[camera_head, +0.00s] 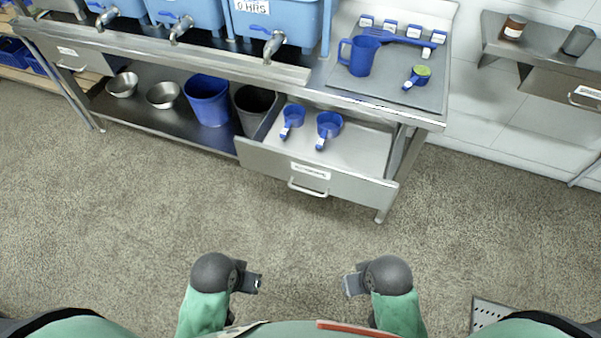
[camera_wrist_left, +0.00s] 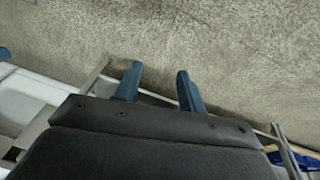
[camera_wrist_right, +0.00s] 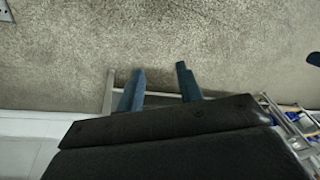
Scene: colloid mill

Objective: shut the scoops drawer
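The scoops drawer (camera_head: 318,176) stands pulled out below the right part of the steel bench in the head view. Its front has a label and a bar handle (camera_head: 308,190). Two blue scoops, one at the left (camera_head: 292,119) and one at the right (camera_head: 328,127), lie inside it. My left gripper (camera_head: 258,283) and my right gripper (camera_head: 346,285) are apart from the drawer, over the floor nearer to me. In the left wrist view the left fingers (camera_wrist_left: 157,84) are spread and empty. In the right wrist view the right fingers (camera_wrist_right: 160,84) are also spread and empty.
The bench's lower shelf holds steel bowls (camera_head: 163,95), a blue bucket (camera_head: 208,101) and a grey bucket (camera_head: 254,106). A blue jug (camera_head: 359,55) stands on the bench top. Another bench with a closed drawer (camera_head: 564,88) is at right. The floor before the drawer is clear.

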